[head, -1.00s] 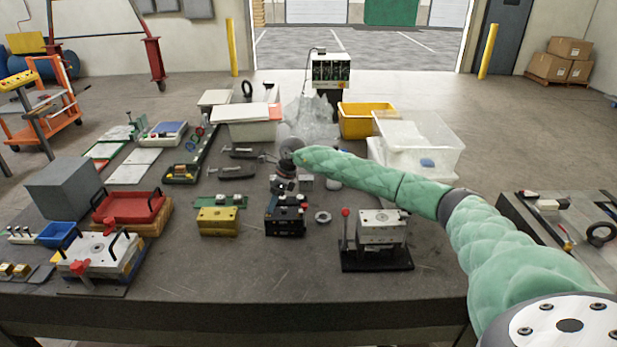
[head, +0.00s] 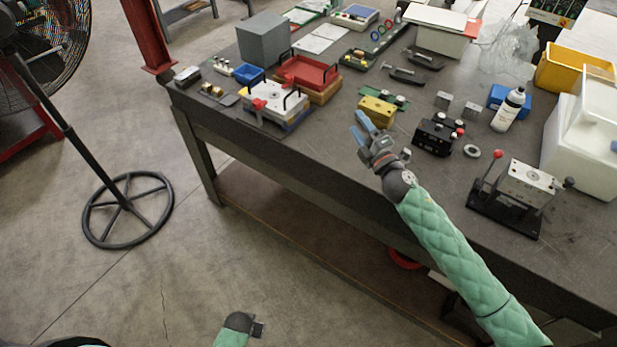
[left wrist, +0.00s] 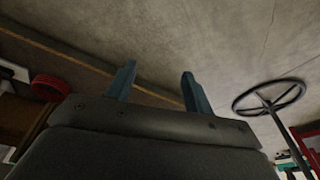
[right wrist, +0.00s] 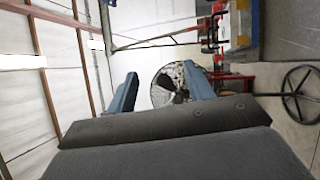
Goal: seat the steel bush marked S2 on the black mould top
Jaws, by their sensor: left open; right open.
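The black mould (head: 433,138) stands on the bench in the head view, with small round parts on and beside it. A flat steel ring (head: 472,151) lies on the bench right of it. I can read no S2 mark, so I cannot tell which part is that bush. My right gripper (head: 359,126) is open and empty, over the bench's front edge, left of the black mould and near the yellow mould (head: 378,111). Its open fingers show in the right wrist view (right wrist: 160,72). My left gripper (left wrist: 159,72) is open and empty, low in front of the bench.
A lever fixture (head: 520,186) stands right of the ring. Two small steel blocks (head: 444,98) and a white bottle (head: 508,110) are behind the black mould. A red tray (head: 308,72) and a white plate with handles (head: 272,100) are at the left. A fan stand (head: 128,208) is on the floor.

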